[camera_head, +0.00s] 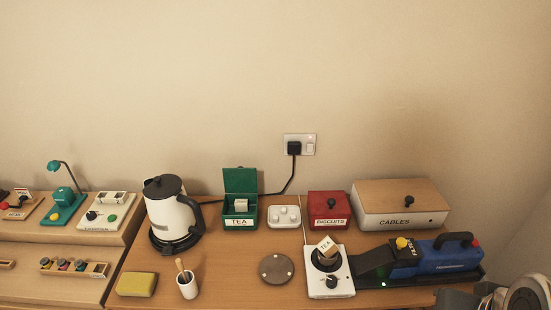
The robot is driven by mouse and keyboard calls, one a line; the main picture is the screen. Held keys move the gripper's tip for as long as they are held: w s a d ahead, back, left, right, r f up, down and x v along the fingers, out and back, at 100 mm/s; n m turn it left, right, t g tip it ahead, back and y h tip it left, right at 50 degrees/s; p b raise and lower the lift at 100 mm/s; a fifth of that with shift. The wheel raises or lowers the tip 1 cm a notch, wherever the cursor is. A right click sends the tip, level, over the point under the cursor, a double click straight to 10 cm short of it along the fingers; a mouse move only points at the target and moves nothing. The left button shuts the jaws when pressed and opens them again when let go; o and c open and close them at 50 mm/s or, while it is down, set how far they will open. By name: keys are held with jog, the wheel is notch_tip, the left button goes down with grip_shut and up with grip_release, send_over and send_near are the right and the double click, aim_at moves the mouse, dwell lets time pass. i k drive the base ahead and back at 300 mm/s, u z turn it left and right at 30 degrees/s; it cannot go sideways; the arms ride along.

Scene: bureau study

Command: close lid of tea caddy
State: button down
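The green tea caddy (231,212) with its TEA label stands at the back of the desk, right of the kettle. Its green lid (240,180) is open and stands upright behind the box. A small pale item (241,205) shows inside the caddy. My gripper is not in view. Grey parts that look like my own arm or body show at the bottom right corner, well away from the caddy.
Left of the caddy stands a white kettle (168,215); its black cord runs behind the caddy to a wall plug. A white egg tray (284,221) and red biscuit box (338,203) stand to its right. The desk before the caddy is clear.

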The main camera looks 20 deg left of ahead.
aim_at(240, 179)
jog(key=z, duration=1.1)
jog(key=k, duration=1.1)
jog(key=u, duration=1.95)
jog(key=i, duration=0.2)
jog(key=z, duration=0.1)
